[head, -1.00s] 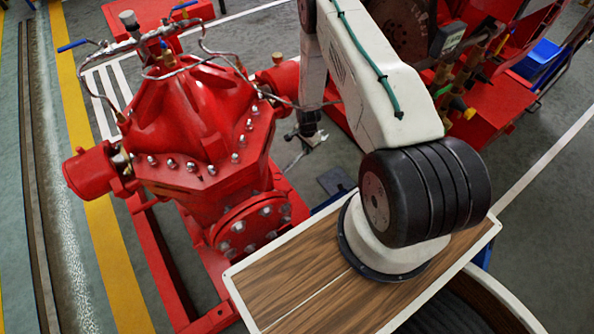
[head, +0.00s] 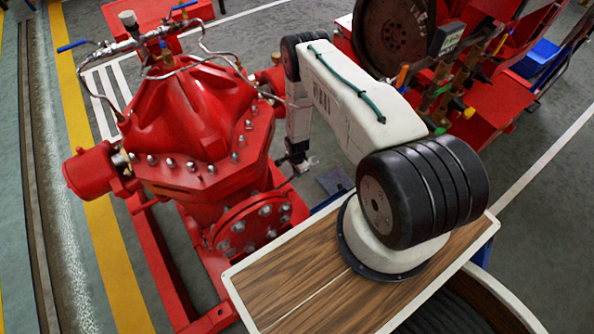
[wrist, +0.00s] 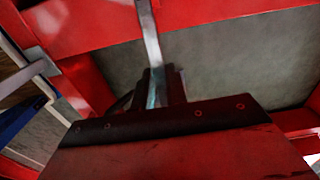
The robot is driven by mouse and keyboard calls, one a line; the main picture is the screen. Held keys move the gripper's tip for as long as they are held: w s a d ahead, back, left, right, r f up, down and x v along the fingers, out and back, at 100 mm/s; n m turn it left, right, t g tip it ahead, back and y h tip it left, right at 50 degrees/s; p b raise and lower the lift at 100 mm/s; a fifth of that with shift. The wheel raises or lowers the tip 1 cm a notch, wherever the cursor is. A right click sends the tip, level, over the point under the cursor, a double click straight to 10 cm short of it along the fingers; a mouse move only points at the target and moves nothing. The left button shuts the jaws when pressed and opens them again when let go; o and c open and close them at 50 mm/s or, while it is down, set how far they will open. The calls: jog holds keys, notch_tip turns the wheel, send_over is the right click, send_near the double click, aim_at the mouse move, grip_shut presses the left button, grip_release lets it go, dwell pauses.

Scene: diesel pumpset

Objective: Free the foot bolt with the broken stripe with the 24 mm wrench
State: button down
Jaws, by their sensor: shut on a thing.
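My gripper (head: 297,158) hangs low on the right side of the red pump (head: 195,125), beside its lower body. In the wrist view its dark jaws (wrist: 163,88) are shut on a grey metal wrench (wrist: 150,35). The wrench shaft points away from the jaws toward a red frame beam (wrist: 215,22). The wrench's far end runs out of the wrist view at the top. I cannot make out the foot bolt with the broken stripe in either view.
A wood-topped board (head: 300,284) with a white rim lies below my arm. The red base frame (head: 160,262) runs along the floor under the pump. A large dark flywheel (head: 392,38) and red engine parts stand behind. A red surface with a dark edge fills the wrist view's bottom.

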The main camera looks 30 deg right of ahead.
jog(key=s+a+f+m, duration=0.1)
jog(key=s+a+m, duration=0.1)
jog(key=s+m, duration=0.2)
jog(key=s+a+f+m, duration=0.2)
jog(key=s+m, duration=0.3)
jog(key=s, duration=0.2)
jog(key=shift+s+a+f, duration=0.25)
jog(key=shift+a, duration=0.05)
dwell(0.4)
jog(key=shift+f, duration=0.25)
dwell(0.9)
jog(key=shift+f, duration=0.45)
